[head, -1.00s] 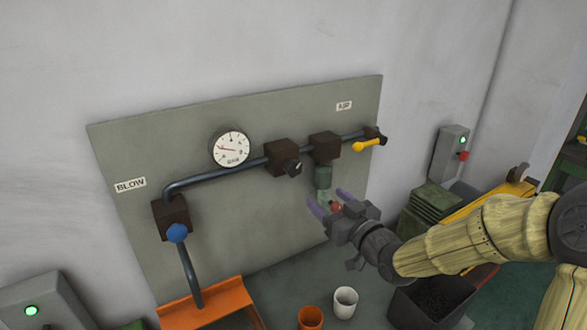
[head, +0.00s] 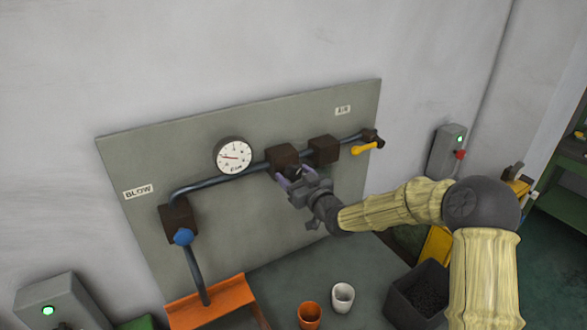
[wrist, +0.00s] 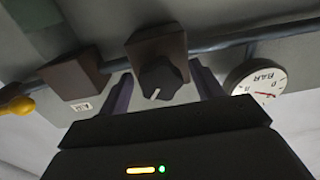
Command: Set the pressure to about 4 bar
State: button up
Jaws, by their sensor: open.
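The round white pressure gauge (head: 233,156) is on the grey panel, left of the regulator block; its red needle points to the left side of the dial in the head view. The gauge shows upside down at the right of the wrist view (wrist: 262,84). The black regulator knob (wrist: 160,80), with a white mark, sits on a dark brown block (head: 283,158). My gripper (head: 290,176) is open at the knob. In the wrist view its fingers (wrist: 165,88) stand on either side of the knob, with gaps visible. In the head view the gripper partly hides the knob.
A yellow lever (head: 366,148) is on the pipe to the right, by the AIR label. A blue-knobbed valve (head: 183,237) is at the lower left, above an orange tray (head: 212,302). An orange cup (head: 309,315), a white cup (head: 343,298) and a dark bin (head: 402,300) are below.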

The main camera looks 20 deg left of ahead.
jog(key=shift+w+a, duration=0.3)
jog(key=shift+a, duration=0.1)
jog(key=shift+c, duration=0.3)
jog(key=c, duration=0.9)
